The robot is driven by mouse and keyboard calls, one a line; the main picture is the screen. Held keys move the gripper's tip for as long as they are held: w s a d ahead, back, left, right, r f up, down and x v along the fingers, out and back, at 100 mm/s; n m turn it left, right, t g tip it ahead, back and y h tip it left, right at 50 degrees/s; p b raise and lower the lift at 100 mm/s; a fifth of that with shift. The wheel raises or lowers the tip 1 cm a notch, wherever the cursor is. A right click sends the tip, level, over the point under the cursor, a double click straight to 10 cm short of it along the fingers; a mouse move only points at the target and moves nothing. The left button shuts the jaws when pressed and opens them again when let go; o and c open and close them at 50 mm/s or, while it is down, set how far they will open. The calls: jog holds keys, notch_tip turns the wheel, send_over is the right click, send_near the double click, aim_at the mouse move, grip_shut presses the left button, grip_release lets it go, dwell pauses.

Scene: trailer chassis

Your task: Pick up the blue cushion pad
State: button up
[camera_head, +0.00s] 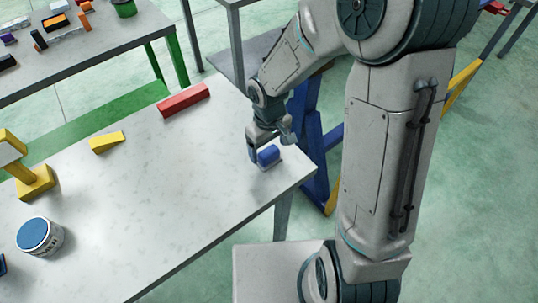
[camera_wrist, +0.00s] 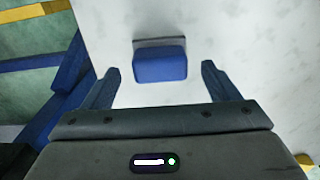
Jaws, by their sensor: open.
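The blue cushion pad (camera_head: 268,156) is a small rounded blue block near the right corner of the grey-white table (camera_head: 150,200). In the wrist view the blue cushion pad (camera_wrist: 160,65) lies ahead, with a grey strip along its far edge. My gripper (camera_head: 268,150) is low over the table, right at the pad. In the wrist view my gripper (camera_wrist: 160,78) is open, one finger to the left and one to the right of the pad. Gaps show on both sides, and neither finger appears to touch it.
A red bar (camera_head: 184,100), a yellow wedge (camera_head: 107,142), a yellow stand (camera_head: 36,182) and a blue-lidded can (camera_head: 40,236) stand farther left on the table. The table's right edge is close to the pad. The tabletop between is clear. Another table (camera_head: 100,40) with small items is behind.

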aim_at(268, 151)
jog(key=shift+f, duration=1.5)
jog(key=c, duration=1.1)
jog(key=shift+c, duration=0.2)
jog(key=shift+r, duration=0.15)
jog(key=shift+w+r, duration=0.1)
jog(key=shift+r, duration=0.45)
jog(key=r, duration=0.1)
jog(key=w+r, duration=0.1)
jog(key=r, duration=0.1)
jog(key=shift+d+r, duration=0.1)
jog(key=w+d+r+b, duration=0.1)
jog(key=w+d+r, duration=0.2)
jog(key=w+r, duration=0.3)
jog(key=w, duration=0.4)
jog(key=shift+d+r+b, duration=0.25)
jog(key=shift+d+b, duration=0.05)
